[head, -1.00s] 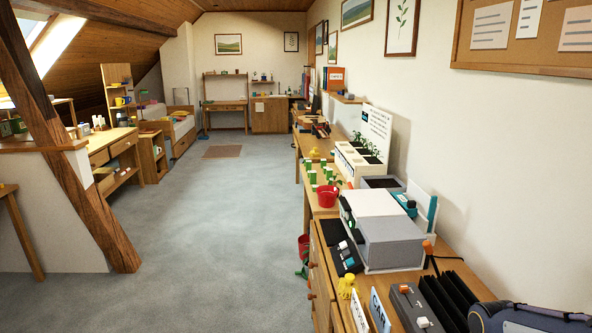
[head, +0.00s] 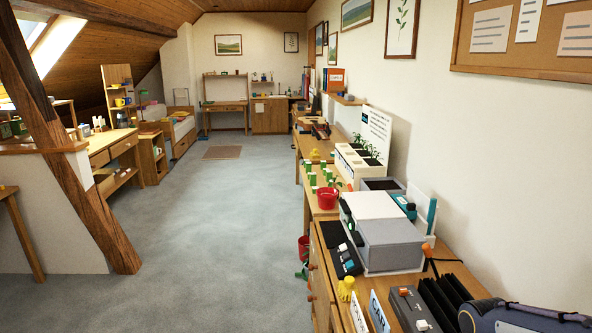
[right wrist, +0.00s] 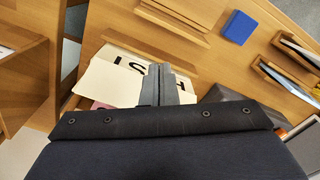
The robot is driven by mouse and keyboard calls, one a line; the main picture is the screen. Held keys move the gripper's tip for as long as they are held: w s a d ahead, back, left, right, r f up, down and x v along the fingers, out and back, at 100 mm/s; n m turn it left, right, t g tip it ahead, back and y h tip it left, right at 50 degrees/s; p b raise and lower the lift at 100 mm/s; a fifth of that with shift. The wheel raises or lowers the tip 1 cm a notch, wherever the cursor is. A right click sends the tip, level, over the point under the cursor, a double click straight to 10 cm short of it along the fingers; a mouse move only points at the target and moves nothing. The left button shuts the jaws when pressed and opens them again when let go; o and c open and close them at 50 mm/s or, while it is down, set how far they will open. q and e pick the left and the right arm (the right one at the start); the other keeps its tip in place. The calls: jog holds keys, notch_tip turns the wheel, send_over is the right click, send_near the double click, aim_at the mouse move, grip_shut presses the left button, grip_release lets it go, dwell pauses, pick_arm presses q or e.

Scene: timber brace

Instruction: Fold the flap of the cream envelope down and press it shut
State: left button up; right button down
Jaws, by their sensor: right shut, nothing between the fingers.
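In the right wrist view my right gripper (right wrist: 166,84) has its grey fingers together with nothing between them. They are in front of a flat cream piece (right wrist: 103,80) with large black letters, partly hidden by the fingers and by my dark gripper body. I cannot tell whether this piece is the cream envelope or a card, and no flap is clearly seen. Whether the fingertips touch it cannot be told. Neither gripper shows in the head view, and I make out no cream envelope there.
In the right wrist view a blue block (right wrist: 238,27) lies on the wooden surface, near a raised wooden ledge (right wrist: 172,22) and slots at the right. In the head view a cluttered bench with a grey box (head: 388,246) runs along the right wall. The grey floor (head: 215,220) is clear.

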notch_tip(320, 180, up, 8)
jog(key=p, duration=0.6)
jog(key=shift+r, duration=0.1)
